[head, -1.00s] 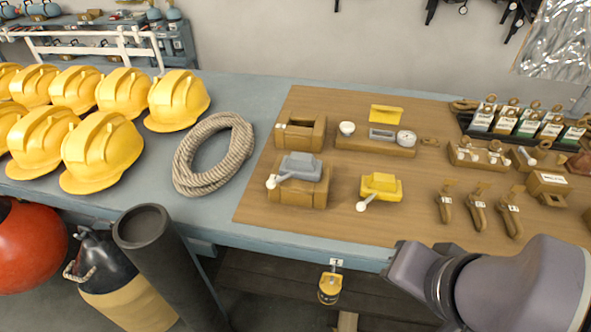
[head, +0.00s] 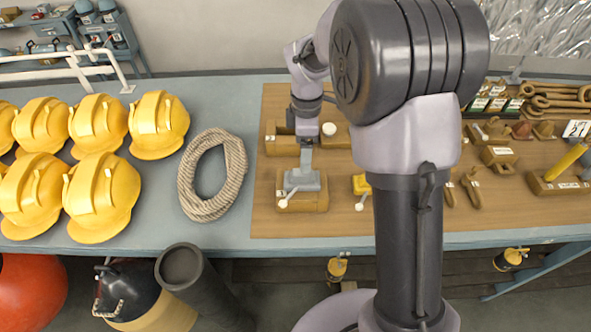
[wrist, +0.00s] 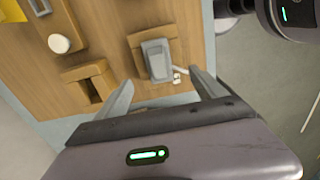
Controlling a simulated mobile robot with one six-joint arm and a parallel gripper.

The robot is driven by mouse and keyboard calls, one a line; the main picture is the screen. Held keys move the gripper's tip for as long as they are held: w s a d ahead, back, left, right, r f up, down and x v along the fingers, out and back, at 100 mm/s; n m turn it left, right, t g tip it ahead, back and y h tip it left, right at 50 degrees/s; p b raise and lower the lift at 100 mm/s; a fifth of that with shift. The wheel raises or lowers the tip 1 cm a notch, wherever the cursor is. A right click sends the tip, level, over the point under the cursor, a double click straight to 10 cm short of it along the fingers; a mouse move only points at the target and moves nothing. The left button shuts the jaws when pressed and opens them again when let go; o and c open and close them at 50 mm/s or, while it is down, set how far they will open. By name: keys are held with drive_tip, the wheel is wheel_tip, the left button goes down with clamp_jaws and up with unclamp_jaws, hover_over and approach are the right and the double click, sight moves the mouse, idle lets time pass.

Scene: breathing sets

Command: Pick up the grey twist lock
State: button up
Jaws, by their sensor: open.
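The grey twist lock (head: 303,181), a small block with a white-tipped lever, sits on a wooden block (head: 312,204) on the brown board. It also shows in the wrist view (wrist: 157,62), just beyond my fingertips. My gripper (head: 306,165) points down above the lock in the head view. In the wrist view my gripper (wrist: 162,83) is open, with its fingers spread and nothing between them. The remaining gap to the lock is hard to judge.
A yellow twist lock (head: 361,186) stands to the right, partly hidden by my arm. An empty wooden block (wrist: 90,83) stands beside the grey lock's block. A coiled rope (head: 241,170) and yellow helmets (head: 102,200) lie to the left.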

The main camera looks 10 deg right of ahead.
sight(302, 181)
drive_tip(key=f, duration=0.3)
drive_tip(key=f+b, duration=0.1)
drive_tip(key=f, duration=0.3)
drive_tip(key=f+b, duration=0.1)
drive_tip(key=f, duration=0.3)
drive_tip(key=shift+w+a, duration=0.2)
drive_tip(key=shift+w, duration=0.15)
drive_tip(key=shift+s+r, duration=0.1)
drive_tip(key=shift+c, duration=0.7)
clamp_jaws()
